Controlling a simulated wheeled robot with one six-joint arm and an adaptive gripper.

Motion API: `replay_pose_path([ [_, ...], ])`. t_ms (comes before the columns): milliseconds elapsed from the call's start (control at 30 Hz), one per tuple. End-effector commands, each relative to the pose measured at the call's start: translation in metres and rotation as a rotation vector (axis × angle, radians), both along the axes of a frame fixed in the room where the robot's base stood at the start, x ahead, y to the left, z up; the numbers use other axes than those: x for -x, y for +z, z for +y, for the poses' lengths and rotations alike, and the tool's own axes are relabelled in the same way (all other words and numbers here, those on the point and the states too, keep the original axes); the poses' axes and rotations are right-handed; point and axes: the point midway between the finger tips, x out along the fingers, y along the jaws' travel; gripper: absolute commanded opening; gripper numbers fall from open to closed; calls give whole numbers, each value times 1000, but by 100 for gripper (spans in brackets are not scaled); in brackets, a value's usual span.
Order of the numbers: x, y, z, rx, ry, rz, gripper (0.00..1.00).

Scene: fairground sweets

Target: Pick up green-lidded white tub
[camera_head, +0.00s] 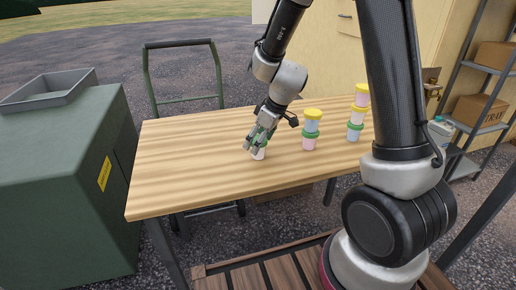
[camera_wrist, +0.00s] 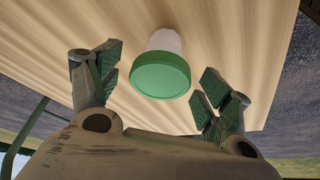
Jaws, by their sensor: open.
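The green-lidded white tub (camera_wrist: 160,74) stands on the wooden table and shows clearly in the wrist view, its round green lid facing the camera and part of its white side behind. My gripper (camera_head: 261,140) is open over the tub. In the wrist view the two fingers of my gripper (camera_wrist: 160,90) stand apart on the left and right of the lid, with gaps on both sides and nothing held.
Stacked tubs with green and yellow lids (camera_head: 311,130) stand right of my gripper on the table (camera_head: 180,160), and a taller stack (camera_head: 357,115) stands farther right. A dark green bin (camera_head: 60,190) is left of the table. The table's left part is clear.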

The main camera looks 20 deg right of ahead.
Motion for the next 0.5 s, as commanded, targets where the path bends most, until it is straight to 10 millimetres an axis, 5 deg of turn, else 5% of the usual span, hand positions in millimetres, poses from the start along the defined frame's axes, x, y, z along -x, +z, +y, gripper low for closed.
replay_pose_path([
  [267, -1, -4, 1, 0, -1, 0, 78],
  [500, -1, -4, 1, 0, -1, 0, 36],
])
